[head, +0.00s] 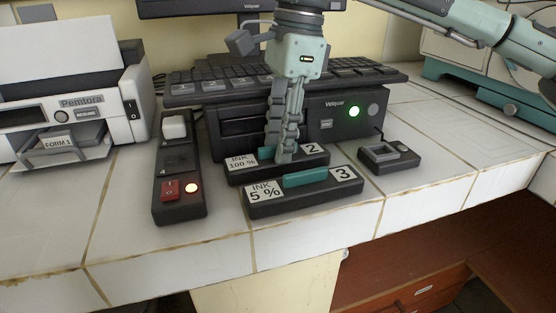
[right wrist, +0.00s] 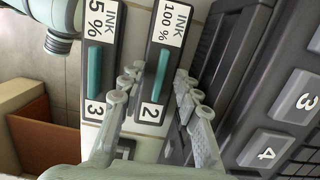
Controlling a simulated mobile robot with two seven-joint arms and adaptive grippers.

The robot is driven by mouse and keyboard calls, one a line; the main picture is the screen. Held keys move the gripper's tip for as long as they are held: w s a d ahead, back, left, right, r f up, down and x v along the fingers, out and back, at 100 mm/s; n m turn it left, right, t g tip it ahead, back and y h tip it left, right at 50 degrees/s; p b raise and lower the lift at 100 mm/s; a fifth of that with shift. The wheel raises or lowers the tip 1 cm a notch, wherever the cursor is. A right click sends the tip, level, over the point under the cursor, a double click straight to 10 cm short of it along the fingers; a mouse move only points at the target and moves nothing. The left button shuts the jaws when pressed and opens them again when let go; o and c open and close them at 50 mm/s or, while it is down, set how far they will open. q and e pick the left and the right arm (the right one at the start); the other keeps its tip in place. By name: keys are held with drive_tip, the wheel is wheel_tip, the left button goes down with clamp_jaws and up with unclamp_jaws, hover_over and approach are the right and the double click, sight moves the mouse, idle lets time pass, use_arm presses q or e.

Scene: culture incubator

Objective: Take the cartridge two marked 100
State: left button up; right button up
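Cartridge two (head: 315,160) is a dark block with a teal grip, a label "INK 100 %" and the number 2. It lies on the tiled counter behind cartridge three (head: 300,202), which reads "INK 5 %". My right gripper (head: 277,157) points down over cartridge two and hides part of it. In the right wrist view my right gripper (right wrist: 158,73) is open, with one finger on each side of the teal grip of cartridge two (right wrist: 152,110). I cannot tell whether the fingers touch it. My left gripper does not show.
A switch box (head: 180,160) lies left and a small black device (head: 390,157) right. The printer (head: 70,100) is far left. Free counter lies in front.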

drive_tip(key=shift+c, duration=0.4)
clamp_jaws()
drive_tip(key=shift+r, duration=0.1)
